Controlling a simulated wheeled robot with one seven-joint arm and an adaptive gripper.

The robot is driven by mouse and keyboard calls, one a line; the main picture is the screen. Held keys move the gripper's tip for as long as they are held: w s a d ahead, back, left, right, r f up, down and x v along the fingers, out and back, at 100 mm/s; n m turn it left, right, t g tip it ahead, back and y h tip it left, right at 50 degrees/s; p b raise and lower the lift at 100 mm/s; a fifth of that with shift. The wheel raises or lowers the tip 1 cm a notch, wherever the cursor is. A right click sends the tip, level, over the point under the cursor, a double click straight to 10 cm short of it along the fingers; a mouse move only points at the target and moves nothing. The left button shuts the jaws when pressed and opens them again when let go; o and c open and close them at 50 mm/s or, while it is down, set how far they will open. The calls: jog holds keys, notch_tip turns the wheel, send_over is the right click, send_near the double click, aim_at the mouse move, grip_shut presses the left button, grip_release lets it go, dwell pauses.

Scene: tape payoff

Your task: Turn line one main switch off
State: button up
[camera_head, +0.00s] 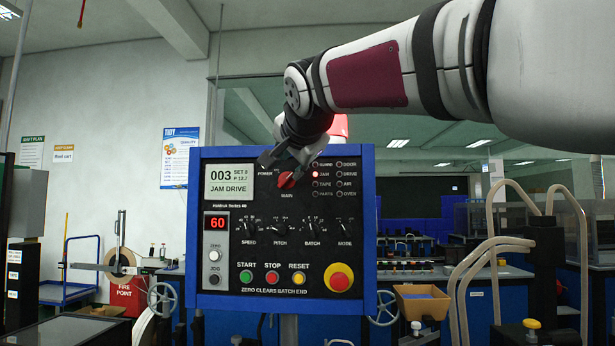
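The control panel (276,230) is a blue-framed box with a black face, upright in the middle of the head view. The red main switch (289,180) is near its top, above the word MAIN. My gripper (279,172) is at the switch, reaching down from the upper right. Its dark fingers cover part of the switch, with one finger to the left near the POWER label. I cannot tell whether the fingers touch the switch or how it is turned.
Below the switch are a row of black knobs (280,228), START, STOP and RESET buttons (272,277), and a red emergency button (340,279) on yellow. Bent pale tubes (470,270) stand to the right. A cardboard box (422,300) is at the lower right.

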aim_at(286, 179)
jog(key=p+x, duration=0.1)
jog(key=x, duration=0.6)
jog(key=shift+w+f, duration=0.1)
jog(key=shift+w, duration=0.15)
grip_shut()
